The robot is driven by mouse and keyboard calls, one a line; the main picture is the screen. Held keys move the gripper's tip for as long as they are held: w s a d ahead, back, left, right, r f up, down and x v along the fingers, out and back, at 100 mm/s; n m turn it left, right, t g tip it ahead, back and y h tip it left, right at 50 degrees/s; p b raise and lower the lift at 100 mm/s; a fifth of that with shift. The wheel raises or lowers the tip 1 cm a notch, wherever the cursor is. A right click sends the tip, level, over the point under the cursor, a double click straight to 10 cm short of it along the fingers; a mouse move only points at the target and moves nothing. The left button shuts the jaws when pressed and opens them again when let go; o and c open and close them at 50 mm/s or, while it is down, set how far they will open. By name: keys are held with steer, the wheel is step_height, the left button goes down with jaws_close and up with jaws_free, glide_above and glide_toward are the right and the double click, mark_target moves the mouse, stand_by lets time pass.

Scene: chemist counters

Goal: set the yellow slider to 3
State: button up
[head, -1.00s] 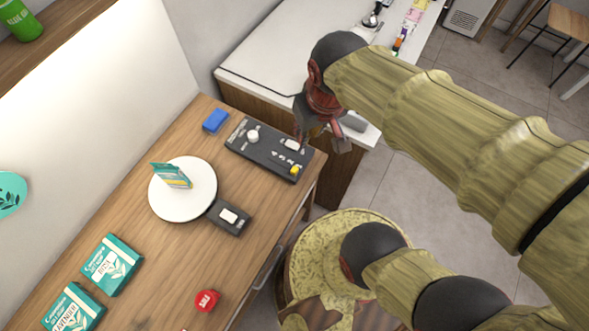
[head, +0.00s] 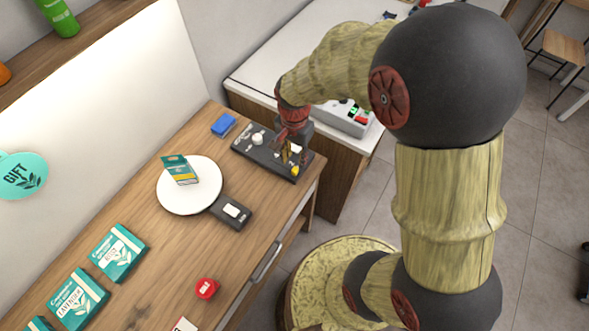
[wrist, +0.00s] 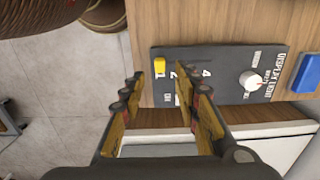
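The yellow slider (head: 295,170) is a small knob on the dark control panel (head: 268,161), at the panel's end nearest the counter's front edge. In the wrist view the slider (wrist: 159,66) sits at the low end of the scale, beside what looks like the 1. A 2 and a 4 show further right; the 3 is hidden behind a finger. My gripper (wrist: 159,84) is open and empty, its two fingers apart on either side of the slider's column in that view. In the head view my gripper (head: 289,150) is over the panel, close to the slider; contact cannot be told.
A white round knob (wrist: 250,81) is on the same panel. A blue block (head: 223,125) lies beyond the panel. A white turntable (head: 188,190) with a small box, a switch box (head: 232,211) and a red button (head: 206,288) share the counter.

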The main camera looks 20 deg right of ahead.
mark_target(294, 170)
step_height(294, 170, down, 7)
steer(key=shift+b, duration=0.65)
steer(key=shift+c, duration=0.6)
jaws_close()
